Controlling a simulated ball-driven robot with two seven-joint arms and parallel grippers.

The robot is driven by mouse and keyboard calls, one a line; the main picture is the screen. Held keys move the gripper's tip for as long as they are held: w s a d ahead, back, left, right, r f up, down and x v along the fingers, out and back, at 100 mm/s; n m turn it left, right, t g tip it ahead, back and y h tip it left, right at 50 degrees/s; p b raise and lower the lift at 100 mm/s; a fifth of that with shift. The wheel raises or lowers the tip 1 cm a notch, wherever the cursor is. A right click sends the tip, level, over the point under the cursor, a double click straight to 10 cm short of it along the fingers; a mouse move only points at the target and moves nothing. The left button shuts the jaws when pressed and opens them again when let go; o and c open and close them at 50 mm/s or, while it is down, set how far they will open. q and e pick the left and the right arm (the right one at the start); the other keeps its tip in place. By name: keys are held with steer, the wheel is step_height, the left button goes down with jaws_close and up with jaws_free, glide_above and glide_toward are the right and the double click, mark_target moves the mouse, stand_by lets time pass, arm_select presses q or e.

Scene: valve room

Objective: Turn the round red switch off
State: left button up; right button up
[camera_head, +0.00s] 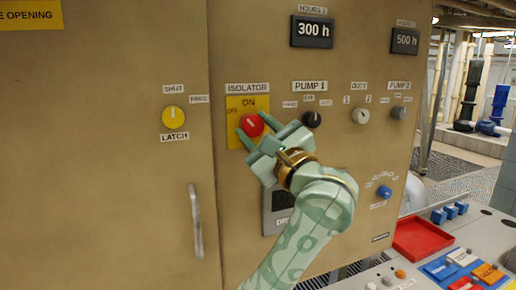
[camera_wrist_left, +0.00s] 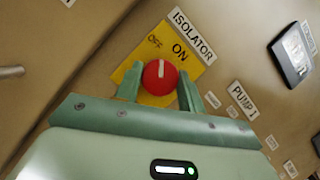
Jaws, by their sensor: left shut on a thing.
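The round red switch (camera_head: 251,124) sits on a yellow plate (camera_head: 234,136) under the ISOLATOR label, with ON above it and OFF at its upper left. My left gripper (camera_head: 256,131) is at the switch, its fingers shut on the knob from both sides. In the left wrist view the red switch (camera_wrist_left: 160,77) lies between the fingertips of my left gripper (camera_wrist_left: 160,88). Its white mark points between the OFF and ON words in that view. My right gripper is not in view.
A yellow latch knob (camera_head: 173,117) and a door handle (camera_head: 195,222) are to the left. A black PUMP 1 knob (camera_head: 312,119) is close to the right of my gripper. A red tray (camera_head: 421,238) and a button console stand at lower right.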

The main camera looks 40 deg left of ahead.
arm_select(q)
steer(key=n+b, duration=0.1)
steer(key=n, duration=0.1)
steer(key=n+g+b, duration=0.1)
steer(key=shift+w+f+n+g+b, duration=0.1)
steer(key=shift+f+n+g+b, duration=0.2)
steer(key=shift+n+b, duration=0.1)
steer(key=n+g+h+b, duration=0.1)
steer(key=n+b, duration=0.1)
steer(key=n, duration=0.1)
steer(key=shift+r, duration=0.1)
steer(key=shift+r+n+g+h+b, duration=0.1)
steer(key=shift+n+g+h+b, duration=0.35)
steer(key=shift+n, duration=0.65)
steer(key=shift+r+n+g+h+b, duration=0.1)
steer(key=shift+n+g+b, duration=0.15)
steer(key=shift+n+b, duration=0.6)
steer(key=shift+n, duration=0.45)
steer(key=o, duration=1)
steer(key=shift+d+r, duration=0.1)
steer(key=shift+d, duration=0.1)
steer(key=d, duration=0.5)
steer(key=s+d, duration=0.1)
steer(key=d, duration=0.4)
steer(key=d+f, duration=0.1)
steer(key=d, duration=0.5)
steer(key=shift+s+f, duration=0.1)
steer(key=shift+s, duration=0.15)
